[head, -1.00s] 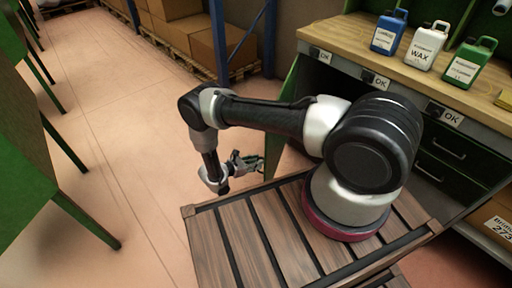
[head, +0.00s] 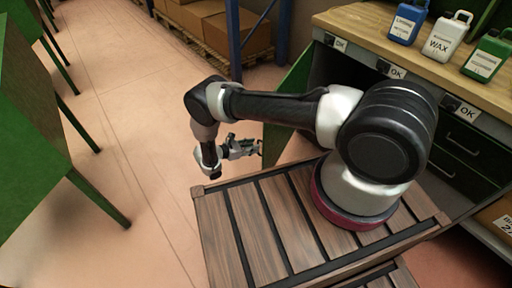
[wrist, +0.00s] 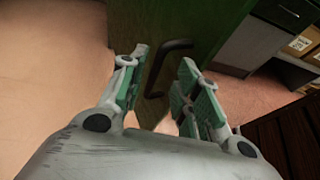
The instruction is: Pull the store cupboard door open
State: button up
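The green cupboard door (head: 292,88) stands ajar at the left end of the workbench, behind my arm in the head view. In the wrist view the door (wrist: 205,22) fills the upper middle, with a dark bar handle (wrist: 153,78) on it. My gripper (wrist: 163,62) has its two fingers apart, one on each side of the handle. I cannot tell whether either finger touches it. In the head view my gripper (head: 250,147) is at the door's lower outer part, and the handle is hidden there.
The workbench (head: 360,28) carries blue, white and green bottles. Dark drawers (head: 460,139) are under it. Boxes on a pallet stand by a blue rack post (head: 233,40) at the back. Green panels on legs (head: 30,140) line the left. The floor between is clear.

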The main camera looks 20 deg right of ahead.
jog(key=shift+w+a, duration=0.35)
jog(key=shift+a, duration=0.25)
jog(key=shift+w+a, duration=0.3)
jog(key=shift+a, duration=0.3)
